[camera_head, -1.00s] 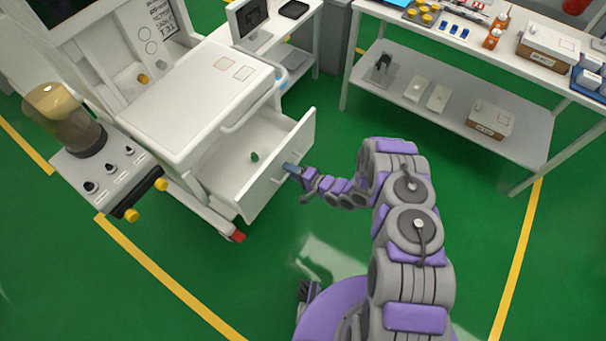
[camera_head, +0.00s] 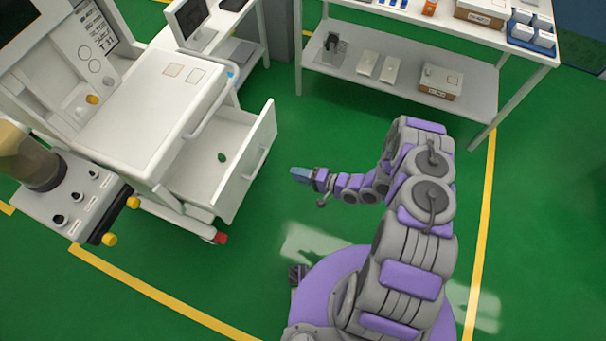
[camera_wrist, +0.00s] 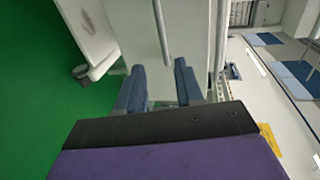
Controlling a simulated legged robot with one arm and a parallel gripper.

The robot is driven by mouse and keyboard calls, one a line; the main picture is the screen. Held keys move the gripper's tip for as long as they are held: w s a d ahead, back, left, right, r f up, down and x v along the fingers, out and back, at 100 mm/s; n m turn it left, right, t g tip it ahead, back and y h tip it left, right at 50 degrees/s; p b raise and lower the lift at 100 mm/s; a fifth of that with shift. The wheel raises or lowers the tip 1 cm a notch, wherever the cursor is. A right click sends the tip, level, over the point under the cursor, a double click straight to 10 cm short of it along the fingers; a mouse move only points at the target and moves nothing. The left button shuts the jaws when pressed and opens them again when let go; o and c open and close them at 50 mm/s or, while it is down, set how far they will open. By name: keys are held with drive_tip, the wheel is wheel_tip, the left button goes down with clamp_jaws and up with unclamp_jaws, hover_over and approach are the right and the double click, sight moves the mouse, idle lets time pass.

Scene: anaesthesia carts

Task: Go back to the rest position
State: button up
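My gripper (camera_head: 300,175) is held over the green floor, to the right of the open cart drawer (camera_head: 238,180) and apart from its handle (camera_head: 254,162). In the wrist view, the two blue fingers of my gripper (camera_wrist: 160,85) stand apart with nothing between them. The pale drawer front and its handle bar show beyond the fingers. The drawer is pulled out of the white anaesthesia cart (camera_head: 150,100). A small dark green object (camera_head: 222,157) lies inside the drawer.
A white two-level table (camera_head: 400,75) with boxes and trays stands at the back right. A side table with a monitor (camera_head: 188,20) stands behind the cart. A canister (camera_head: 30,160) and knob panel are at the left. Green floor is clear between cart and table.

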drive_tip(key=shift+v, duration=0.9)
drive_tip(key=shift+w+a, duration=0.1)
drive_tip(key=shift+w, duration=0.05)
